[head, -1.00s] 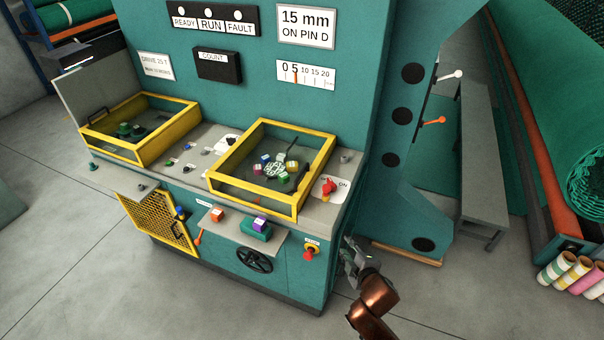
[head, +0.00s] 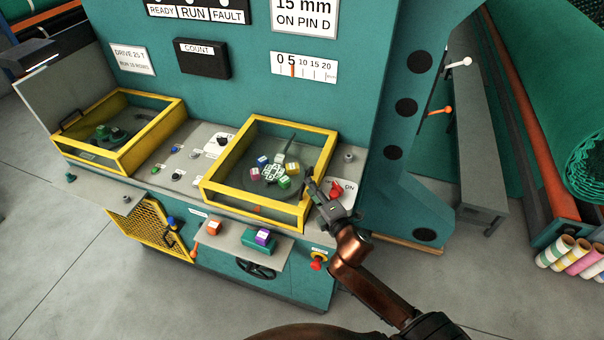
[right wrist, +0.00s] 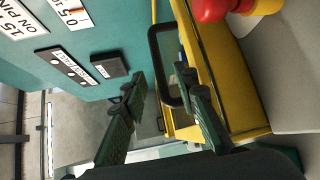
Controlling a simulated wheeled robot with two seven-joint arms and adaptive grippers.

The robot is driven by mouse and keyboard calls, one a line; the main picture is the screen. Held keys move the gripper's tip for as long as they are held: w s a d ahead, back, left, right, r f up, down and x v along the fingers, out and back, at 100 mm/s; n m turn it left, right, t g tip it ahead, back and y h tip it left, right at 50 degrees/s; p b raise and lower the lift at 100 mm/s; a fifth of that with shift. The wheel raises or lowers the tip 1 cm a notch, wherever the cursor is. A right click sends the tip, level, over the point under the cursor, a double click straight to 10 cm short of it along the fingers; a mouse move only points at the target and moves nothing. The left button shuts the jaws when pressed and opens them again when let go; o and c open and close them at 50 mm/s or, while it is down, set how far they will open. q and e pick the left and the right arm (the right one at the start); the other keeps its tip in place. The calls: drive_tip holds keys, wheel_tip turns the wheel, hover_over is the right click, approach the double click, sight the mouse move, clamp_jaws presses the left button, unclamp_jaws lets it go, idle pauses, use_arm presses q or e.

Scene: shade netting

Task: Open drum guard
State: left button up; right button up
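Two yellow-framed guards stand on the machine's ledge; I cannot tell by label which is the drum guard. The right guard (head: 252,201) surrounds a round dark drum with several coloured cubes (head: 275,172). The left guard (head: 125,161) has a grey panel standing up at its left side. My right gripper (head: 311,187) is at the right guard's front right corner. In the right wrist view its fingers (right wrist: 165,82) are open, with a black handle (right wrist: 153,62) on the yellow frame showing between and beyond them. Contact is not clear. My left gripper is out of view.
A red switch (head: 336,189) sits just right of my right gripper; a red knob (right wrist: 210,8) is close in the wrist view. Below the ledge are a yellow mesh panel (head: 150,232), a small shelf with blocks and a red button (head: 318,262).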

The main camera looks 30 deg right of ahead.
sight(306, 177)
drive_tip(key=shift+w+d, duration=0.2)
drive_tip(key=shift+w, duration=0.3)
drive_tip(key=shift+w+d, duration=0.15)
drive_tip(key=shift+w, duration=0.3)
drive_tip(key=w, duration=0.2)
drive_tip(key=shift+w+d+f, duration=0.2)
drive_tip(key=shift+w+f, duration=0.1)
drive_tip(key=shift+w, duration=0.3)
drive_tip(key=shift+w+f, duration=0.1)
drive_tip(key=shift+w, duration=0.1)
clamp_jaws()
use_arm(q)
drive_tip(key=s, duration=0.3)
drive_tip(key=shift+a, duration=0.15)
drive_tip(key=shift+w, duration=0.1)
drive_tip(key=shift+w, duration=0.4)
